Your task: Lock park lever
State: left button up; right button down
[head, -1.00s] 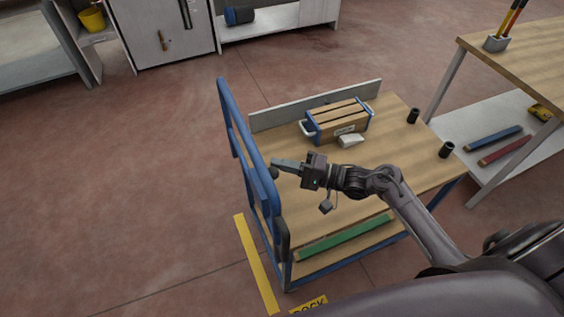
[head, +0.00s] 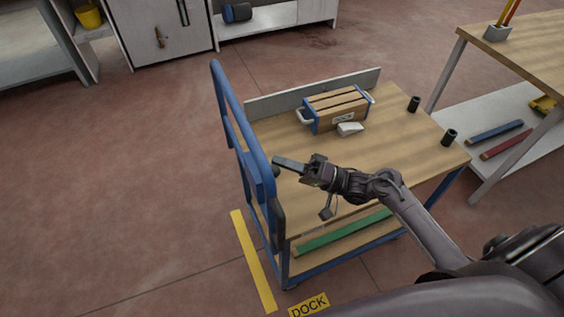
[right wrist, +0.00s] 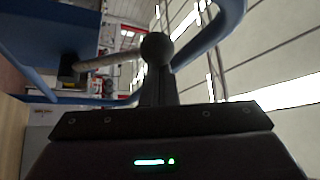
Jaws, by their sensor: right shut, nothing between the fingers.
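The cart (head: 400,150) has a wooden top and a blue tubular push handle (head: 232,110) on its left side. The park lever's dark ball knob (head: 276,172) shows beside the handle frame. In the right wrist view the lever (right wrist: 100,61) runs from a dark pivot on a blue panel to its round knob (right wrist: 156,46). My right gripper (head: 278,161) is shut and empty, with its fingertips close by the knob. In the wrist view its fingers (right wrist: 155,85) reach up to the knob; I cannot tell whether they touch. My left gripper is not in view.
A wooden crate (head: 336,108) with blue ends and a white wedge (head: 350,129) sit on the cart top. Two black cups (head: 449,138) stand at its right edge. A yellow floor line (head: 253,260) and DOCK sign (head: 309,305) lie beside the cart. A workbench (head: 520,50) stands right.

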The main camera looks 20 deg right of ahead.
jog(key=s+f+n+g+y+b, duration=0.3)
jog(key=n+b, duration=0.6)
jog(key=b, duration=0.3)
jog(key=shift+s+f+n+g+y, duration=0.3)
jog(key=shift+f+g+y, duration=0.3)
jog(key=shift+f+y, duration=0.5)
jog(key=shift+r, duration=0.1)
jog(key=d+f+b, duration=0.1)
jog(key=d+f, duration=0.1)
jog(key=d, duration=0.7)
jog(key=shift+s+d, duration=0.15)
jog(key=shift+s, duration=0.25)
